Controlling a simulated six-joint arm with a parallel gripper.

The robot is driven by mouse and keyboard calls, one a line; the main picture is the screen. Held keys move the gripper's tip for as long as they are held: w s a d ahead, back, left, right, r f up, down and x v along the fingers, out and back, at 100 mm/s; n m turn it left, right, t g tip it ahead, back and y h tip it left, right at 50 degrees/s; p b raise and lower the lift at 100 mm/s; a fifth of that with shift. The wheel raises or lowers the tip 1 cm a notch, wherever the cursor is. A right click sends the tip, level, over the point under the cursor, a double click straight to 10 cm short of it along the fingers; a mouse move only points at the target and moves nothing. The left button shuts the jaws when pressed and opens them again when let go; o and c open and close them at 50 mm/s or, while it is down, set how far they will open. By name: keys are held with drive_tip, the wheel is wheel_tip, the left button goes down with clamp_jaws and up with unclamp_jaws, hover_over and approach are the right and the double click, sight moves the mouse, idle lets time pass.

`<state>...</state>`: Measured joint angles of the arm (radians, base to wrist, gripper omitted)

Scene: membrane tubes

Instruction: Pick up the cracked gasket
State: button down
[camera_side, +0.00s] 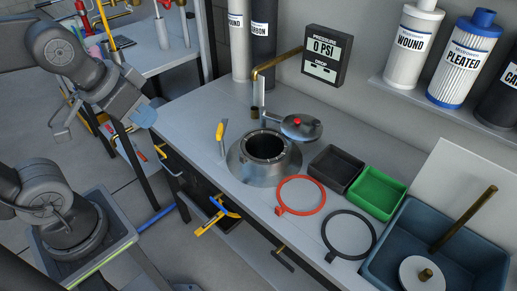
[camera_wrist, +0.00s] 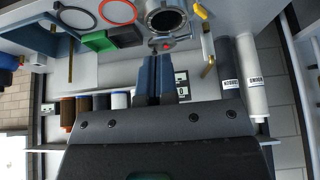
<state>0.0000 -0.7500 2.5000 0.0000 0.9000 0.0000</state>
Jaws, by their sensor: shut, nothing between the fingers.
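Two ring gaskets lie flat on the grey worktop in the side view. One is a red ring (camera_side: 281,211) with a small tab, and the other is a black ring (camera_side: 331,256) with a tab. I cannot see a crack on either ring, so I cannot tell which is the cracked one. My gripper (camera_side: 145,116) is in the air at the upper left, well apart from both rings. In the wrist view its blue fingers (camera_wrist: 155,60) are together and empty. The red ring (camera_wrist: 117,23) and black ring (camera_wrist: 77,28) show at the top there.
The open metal housing (camera_side: 243,165) stands behind the rings, its lid (camera_side: 300,128) swung aside. A black tray (camera_side: 336,168) and a green tray (camera_side: 379,193) sit right of it. A blue-grey sink (camera_side: 395,225) holds a brass rod. A yellow-handled tool (camera_side: 221,132) stands left of the housing.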

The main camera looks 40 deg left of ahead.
drive_tip(key=c, duration=1.8)
unclamp_jaws()
drive_tip(key=o, duration=0.7)
drive_tip(key=n+g, duration=0.6)
drive_tip(key=n, duration=1.2)
hover_over(242, 156)
drive_tip(key=f, duration=2.1)
drive_tip(key=shift+a, duration=0.2)
drive_tip(key=shift+w+d+f, duration=0.1)
drive_tip(key=shift+f, duration=1.25)
drive_tip(key=shift+d+f, duration=0.1)
drive_tip(key=shift+f, duration=1.25)
